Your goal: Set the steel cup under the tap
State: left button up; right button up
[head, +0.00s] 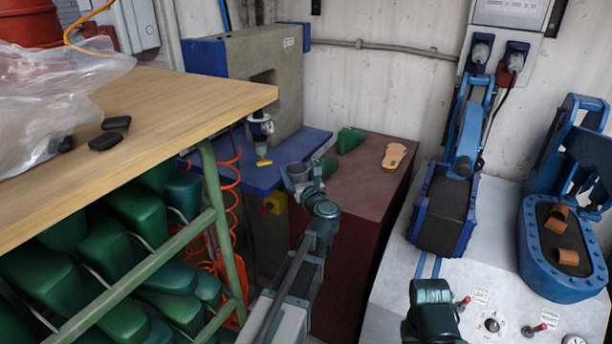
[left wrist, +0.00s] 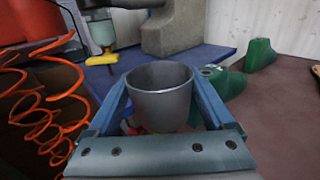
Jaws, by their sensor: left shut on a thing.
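The steel cup (left wrist: 160,98) is a grey, open-topped cup, upright between the blue fingers of my left gripper (left wrist: 165,110). In the head view the cup (head: 298,172) shows small at the end of my left arm, with my left gripper (head: 302,184) shut on it. A metal fitting with a yellow end, which looks like the tap (head: 261,130), hangs from the grey machine. It also shows in the left wrist view (left wrist: 103,35), ahead and to the left of the cup. The cup is apart from it. My right gripper is not seen.
A blue plate (head: 283,152) lies under the grey machine (head: 262,60). Orange coiled hoses (left wrist: 45,110) hang at left. Green shoe lasts (head: 349,139) and a tan sole (head: 394,155) lie on the dark red top. A wooden bench (head: 170,100) stands left.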

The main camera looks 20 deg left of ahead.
pick_arm(q)
jog(key=shift+a, duration=0.1)
jog(key=shift+a, duration=0.1)
jog(key=shift+w+a+f+b, duration=0.15)
jog(key=shift+a+f+b, duration=0.25)
jog(key=shift+a, duration=1.7)
jog(key=shift+w+a+f+b, duration=0.15)
jog(key=shift+a+f+b, duration=0.3)
jog(key=shift+a, duration=1.7)
jog(key=shift+w+a+f+b, duration=0.15)
jog(key=shift+a+f+b, duration=0.25)
jog(key=shift+a, duration=1.7)
jog(key=shift+f+b, duration=0.3)
jog(key=shift+b, duration=0.05)
jog(key=o, duration=1.1)
